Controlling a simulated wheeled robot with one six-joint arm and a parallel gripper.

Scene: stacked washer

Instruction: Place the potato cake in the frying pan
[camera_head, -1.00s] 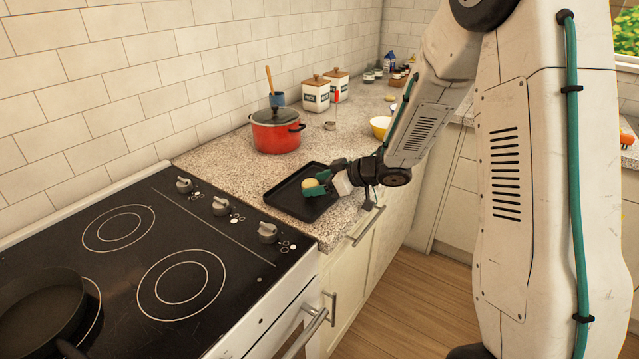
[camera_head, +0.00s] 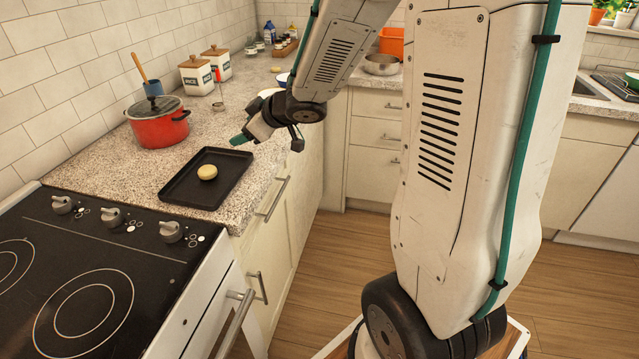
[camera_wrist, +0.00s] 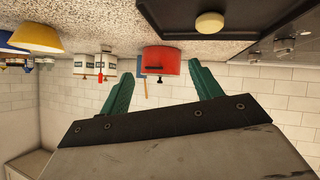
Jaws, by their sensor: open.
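The potato cake (camera_head: 207,172), small, round and pale yellow, lies on the black tray (camera_head: 178,197) on the counter. My gripper (camera_head: 240,138), with green fingers, is above and beyond the tray's far right edge in the head view, apart from the cake. In the wrist view, which is upside down, my gripper (camera_wrist: 160,70) is open with nothing between its fingers. The cake (camera_wrist: 209,23) shows there on the tray (camera_wrist: 160,20), off to one side of the fingers. The frying pan is in neither view now.
The black stove top (camera_head: 105,265) with knobs is at the left of the tray. A red pot (camera_head: 158,128) and white canisters (camera_head: 197,77) stand behind it along the tiled wall. Bare speckled counter (camera_head: 110,165) lies between pot and stove.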

